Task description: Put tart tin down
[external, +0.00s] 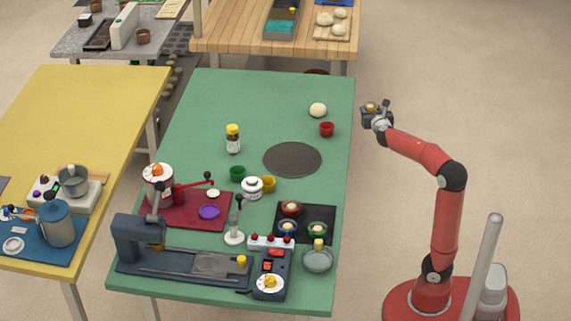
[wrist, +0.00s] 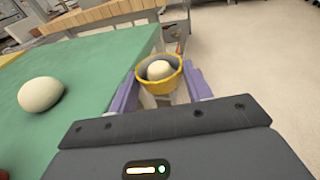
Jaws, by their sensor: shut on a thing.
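The tart tin is a small yellow round tin (wrist: 145,80) with a pale ball-like filling inside. In the wrist view it sits between the two purple fingers of my gripper (wrist: 162,88), which is shut on it. In the external view my gripper (external: 373,114) is just off the right edge of the green table (external: 190,118), toward its far end. The tin shows there only as a small yellowish spot at the gripper's end. The tin is held over the floor, clear of the table, and looks roughly upright.
A pale dough ball (external: 318,110) and a red cup (external: 327,129) stand near the table's right edge. A dark round disc (external: 292,159) lies bare nearby. Jars, small cups and appliances crowd the near half. The table's far left is clear. A wooden table (external: 225,38) stands behind.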

